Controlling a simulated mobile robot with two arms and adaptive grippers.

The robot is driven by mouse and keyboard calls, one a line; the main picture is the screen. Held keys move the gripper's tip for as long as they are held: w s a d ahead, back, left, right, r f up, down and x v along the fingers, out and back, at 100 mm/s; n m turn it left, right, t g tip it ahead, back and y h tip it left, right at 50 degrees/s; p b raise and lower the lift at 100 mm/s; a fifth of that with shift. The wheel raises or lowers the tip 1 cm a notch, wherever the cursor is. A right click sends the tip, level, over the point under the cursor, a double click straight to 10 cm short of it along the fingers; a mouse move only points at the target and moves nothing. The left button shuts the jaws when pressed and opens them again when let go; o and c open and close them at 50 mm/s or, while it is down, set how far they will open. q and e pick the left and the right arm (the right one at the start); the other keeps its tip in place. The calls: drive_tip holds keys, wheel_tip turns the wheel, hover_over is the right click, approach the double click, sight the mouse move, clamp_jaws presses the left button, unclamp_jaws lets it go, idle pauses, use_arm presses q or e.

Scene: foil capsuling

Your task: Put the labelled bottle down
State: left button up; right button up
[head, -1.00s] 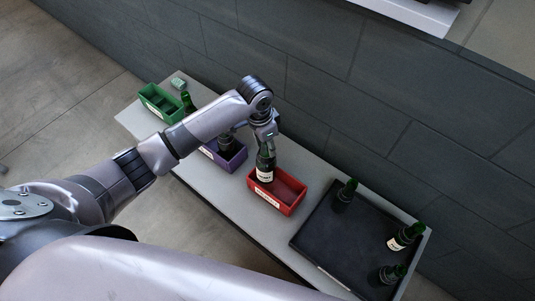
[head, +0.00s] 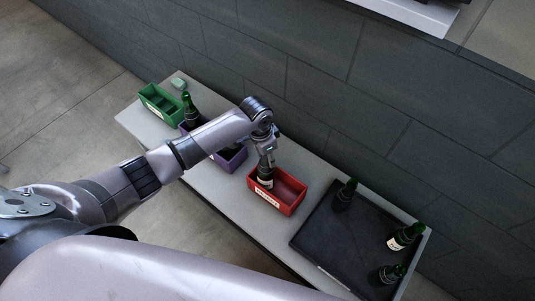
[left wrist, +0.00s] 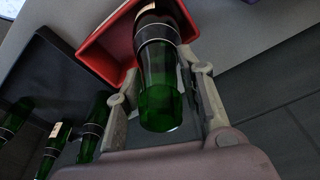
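The labelled bottle (head: 265,182), dark green with a pale label, stands at the left end of the red box (head: 290,209). Its lower part is hidden by the box wall. My left gripper (head: 266,158) is above that end of the box, around the bottle's upper part. In the left wrist view the green glass of the bottle (left wrist: 158,88) lies between the two fingers (left wrist: 166,75), with the red box beyond. The fingers look close to the glass on both sides; contact is hard to see. My right gripper is not in view.
A black tray (head: 325,252) at right carries three green bottles, one with a visible pale label (head: 397,243). A purple box (head: 236,160), partly behind my left arm, and a green box (head: 160,103) stand at left. A dark wall runs behind the table.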

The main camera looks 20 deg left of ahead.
use_arm(q)
drive_tip(key=o, duration=0.4)
drive_tip(key=r, duration=0.4)
drive_tip(key=s+r, duration=0.1)
drive_tip(key=r, duration=0.3)
drive_tip(key=a+r, duration=0.1)
drive_tip(key=r, duration=0.3)
drive_tip(key=shift+s+a+r, duration=0.1)
drive_tip(key=shift+s+r, duration=0.05)
drive_tip(key=shift+s, duration=0.05)
